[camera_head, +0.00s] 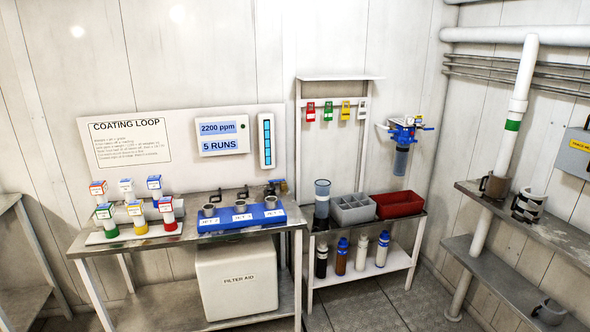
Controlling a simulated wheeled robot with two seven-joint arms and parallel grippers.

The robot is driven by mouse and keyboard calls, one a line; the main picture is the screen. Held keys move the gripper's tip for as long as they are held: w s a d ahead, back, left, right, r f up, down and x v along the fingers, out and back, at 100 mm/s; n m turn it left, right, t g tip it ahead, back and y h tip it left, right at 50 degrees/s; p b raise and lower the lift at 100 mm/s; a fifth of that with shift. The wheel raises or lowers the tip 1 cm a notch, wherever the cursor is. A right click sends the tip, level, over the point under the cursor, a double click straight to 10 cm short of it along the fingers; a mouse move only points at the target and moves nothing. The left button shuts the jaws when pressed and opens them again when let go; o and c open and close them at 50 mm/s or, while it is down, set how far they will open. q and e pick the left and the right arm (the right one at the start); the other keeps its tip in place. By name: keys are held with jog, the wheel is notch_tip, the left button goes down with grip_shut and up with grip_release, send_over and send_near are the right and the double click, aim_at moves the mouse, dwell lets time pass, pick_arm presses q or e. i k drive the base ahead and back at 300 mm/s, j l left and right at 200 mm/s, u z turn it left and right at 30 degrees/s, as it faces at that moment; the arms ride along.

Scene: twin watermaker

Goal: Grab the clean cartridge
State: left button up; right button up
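The two white ones look cleanest; no readable label tells which is the clean cartridge. A blue-topped filter housing (401,160) hangs on the wall above. Neither of my grippers is in view.
Above the cartridges, the rack top (345,226) holds a clear blue cylinder (322,200), a grey divided bin (352,209) and a red bin (399,205). Shelves and a pipe stand right.

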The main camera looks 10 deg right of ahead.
aim_at(384, 240)
jog(key=i+j+z, duration=0.15)
jog(key=i+z, duration=0.25)
jog(key=i+j+z, duration=0.4)
jog(key=i, duration=0.15)
jog(key=i+j+z, duration=0.45)
jog(key=i+l, duration=0.1)
jog(key=i, duration=0.15)
